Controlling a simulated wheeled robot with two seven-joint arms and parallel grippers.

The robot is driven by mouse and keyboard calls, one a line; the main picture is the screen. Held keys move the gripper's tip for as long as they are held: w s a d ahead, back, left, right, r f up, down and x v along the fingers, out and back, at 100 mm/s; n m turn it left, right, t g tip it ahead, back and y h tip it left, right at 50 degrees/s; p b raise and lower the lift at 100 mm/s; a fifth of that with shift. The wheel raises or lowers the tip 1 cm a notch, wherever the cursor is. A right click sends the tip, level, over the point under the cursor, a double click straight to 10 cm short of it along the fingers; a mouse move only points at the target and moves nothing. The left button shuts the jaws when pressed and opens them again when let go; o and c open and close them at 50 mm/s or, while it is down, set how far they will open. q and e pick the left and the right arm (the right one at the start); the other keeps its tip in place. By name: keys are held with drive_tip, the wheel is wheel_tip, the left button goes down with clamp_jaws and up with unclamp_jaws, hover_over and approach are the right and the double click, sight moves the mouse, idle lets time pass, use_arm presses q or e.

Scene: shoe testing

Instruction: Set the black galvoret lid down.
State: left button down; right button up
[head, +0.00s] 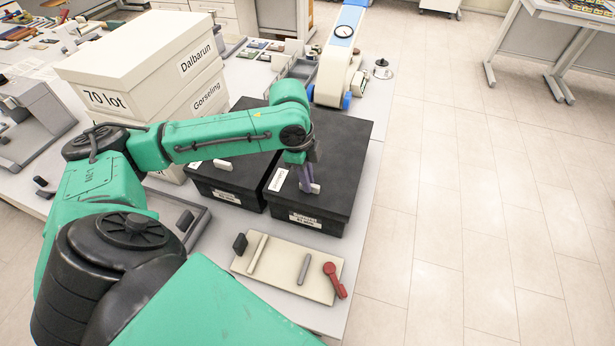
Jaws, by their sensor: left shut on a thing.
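The black lid (340,160) of the right-hand black box shows as a broad flat top with a small white label near its left front corner. The label text is too small to read surely. A light knob (316,188) stands near the lid's front edge. My left gripper (308,185) points down over the lid and is shut on this knob. The lid lies level over its black box (323,228), which has a white label on its front. I cannot tell whether there is a gap under the lid. My right gripper is out of view.
A second black lidded box (222,188) stands close on the left. White boxes (140,50) are stacked behind it. A blue-and-white device with a dial (340,55) stands behind the lid. A cream board (285,280) with tools lies in front. The table's right edge is close.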

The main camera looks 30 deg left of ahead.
use_arm(q)
drive_tip(key=shift+f, duration=0.25)
drive_tip(key=c, duration=0.8)
unclamp_jaws()
drive_tip(key=r, duration=0.4)
drive_tip(key=a+r+b, duration=0.1)
drive_tip(key=r, duration=0.4)
drive_tip(key=a+r, duration=0.1)
drive_tip(key=r, duration=0.4)
drive_tip(key=shift+s+a+r, duration=0.1)
drive_tip(key=shift+s+r, duration=0.1)
drive_tip(key=shift+s, duration=0.15)
